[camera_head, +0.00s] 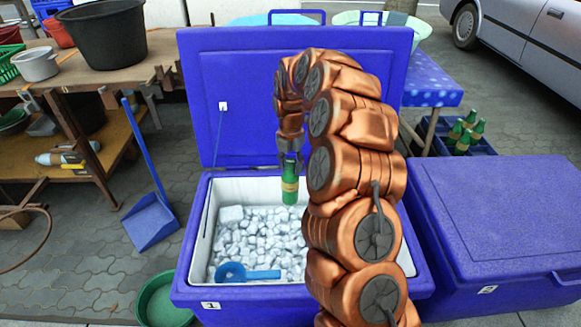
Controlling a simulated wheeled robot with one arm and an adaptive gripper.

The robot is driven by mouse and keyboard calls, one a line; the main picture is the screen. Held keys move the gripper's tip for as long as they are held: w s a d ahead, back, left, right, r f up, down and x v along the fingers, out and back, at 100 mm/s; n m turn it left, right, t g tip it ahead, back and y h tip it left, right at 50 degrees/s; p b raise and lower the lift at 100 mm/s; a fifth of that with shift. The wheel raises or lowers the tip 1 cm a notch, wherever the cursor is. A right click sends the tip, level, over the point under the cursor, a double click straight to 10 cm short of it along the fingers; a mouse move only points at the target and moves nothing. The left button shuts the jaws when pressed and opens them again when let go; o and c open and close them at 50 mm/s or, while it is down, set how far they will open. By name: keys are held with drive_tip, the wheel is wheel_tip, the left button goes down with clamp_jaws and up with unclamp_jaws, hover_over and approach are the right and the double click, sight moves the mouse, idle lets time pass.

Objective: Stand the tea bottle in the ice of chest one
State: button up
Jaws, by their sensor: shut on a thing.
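Chest one (236,296) is a blue ice chest with its lid (246,96) raised and a white label on its front. Ice (252,240) in pale lumps covers its inside. My gripper (290,162) points down at the back of the chest and is shut on the green tea bottle (290,190), which has a tan band. The bottle hangs upright over the back part of the ice. I cannot tell whether its base touches the ice. My copper arm hides the right part of the chest's inside.
A blue scoop (248,272) lies on the ice at the front. A closed blue chest (500,215) marked 2 stands at the right. A crate of green bottles (463,136) is behind it. A dustpan (152,222) and a green basin (160,300) are at the left, beside a wooden table (75,75).

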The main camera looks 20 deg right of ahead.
drive_tip(key=shift+f+b, duration=3.85)
drive_tip(key=shift+f, duration=4.35)
wheel_tip(320, 180, down, 9)
drive_tip(key=shift+d+f+b, duration=0.1)
drive_tip(key=shift+f+b, duration=0.35)
drive_tip(key=shift+f, duration=0.1)
drive_tip(key=o, duration=1.2)
drive_tip(key=shift+o, duration=0.4)
drive_tip(key=o, duration=0.4)
